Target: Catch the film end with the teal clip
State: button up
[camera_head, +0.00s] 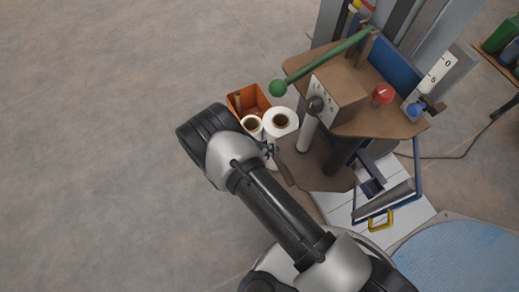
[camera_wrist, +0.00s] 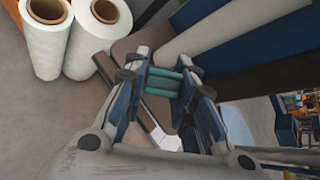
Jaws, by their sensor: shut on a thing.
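My gripper (camera_wrist: 167,82) is shut on the teal clip (camera_wrist: 163,81), which shows as teal bars between the two fingers in the wrist view. In the head view my gripper (camera_head: 270,148) is small and partly hidden by my own wrist, just in front of the white film rolls. One film roll (camera_head: 281,122) stands beside another film roll (camera_head: 251,124), both upright with brown cores. In the wrist view the two rolls (camera_wrist: 98,42) are at the upper left, apart from the clip. I cannot make out a loose film end.
An orange bin (camera_head: 238,104) stands behind the rolls. A brown machine stand with a control box (camera_head: 338,95), a green-knobbed lever (camera_head: 320,65) and a red knob (camera_head: 383,94) is to the right. A white platform (camera_head: 340,208) lies below. Open floor is at left.

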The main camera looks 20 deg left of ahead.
jog(key=w+d+p, duration=0.1)
jog(key=w+d, duration=0.2)
jog(key=shift+w, duration=0.2)
jog(key=shift+w+d+b, duration=0.15)
jog(key=shift+w+d, duration=0.4)
jog(key=shift+w, duration=0.2)
jog(key=shift+w+d+b, duration=0.15)
jog(key=shift+w+d, duration=0.4)
jog(key=shift+w, duration=0.15)
jog(key=shift+w+d+r+b, duration=0.1)
jog(key=shift+w+d+b, duration=0.3)
jog(key=shift+w+d, duration=0.4)
dwell(0.7)
jog(key=shift+a, duration=0.15)
jog(key=shift+s+a+b, duration=0.45)
jog(key=shift+s+a, duration=1)
jog(key=shift+s, duration=0.25)
jog(key=shift+s+a+b, duration=0.4)
jog(key=shift+s+a, duration=1)
jog(key=shift+s, duration=0.3)
notch_tip(320, 180, down, 4)
jog(key=b, duration=0.3)
jog(key=shift+r+b, duration=0.15)
jog(key=shift+b, duration=0.15)
jog(key=shift+r, duration=0.1)
